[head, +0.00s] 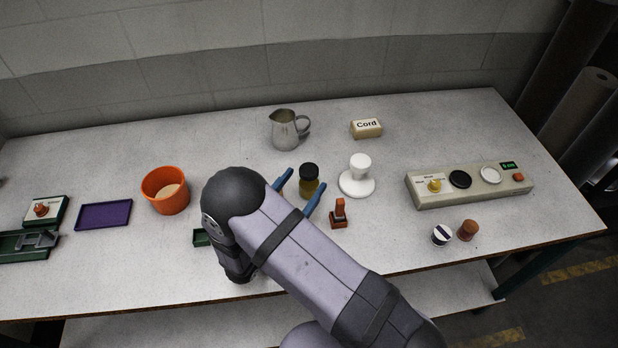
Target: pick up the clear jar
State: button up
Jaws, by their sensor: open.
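A small jar (308,186) with a black lid and yellowish contents stands upright on the table, a little right of the middle. It is the only jar-like thing that I see, and its sides look see-through. My gripper (299,194) is open, with one blue finger to the left of the jar and the other at its lower right. The jar appears between or just beyond the fingertips. I cannot tell whether either finger touches it. My arm covers part of the table in front of the jar.
A white stand (357,184) and a red-brown stamp (339,213) stand close to the jar's right. A metal pitcher (284,131) is behind it. An orange bowl (160,200) is at left, a control box (460,193) at right. Table space between bowl and pitcher is clear.

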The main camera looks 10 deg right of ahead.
aim_at(315, 164)
jog(key=shift+p+x, duration=0.3)
jog(key=shift+x, duration=1.1)
jog(key=shift+w+d+r+p, duration=0.15)
jog(key=shift+w+d+p, duration=0.05)
jog(key=shift+w+p, duration=0.2)
jog(key=shift+p+x, duration=1)
jog(key=shift+x, duration=1.15)
jog(key=shift+a+f, duration=0.1)
jog(key=shift+f, duration=0.1)
jog(key=shift+c, duration=0.3)
jog(key=c, duration=1.3)
jog(key=shift+r, duration=0.25)
notch_tip(315, 164, up, 10)
jog(key=b, duration=0.2)
jog(key=shift+f, duration=0.2)
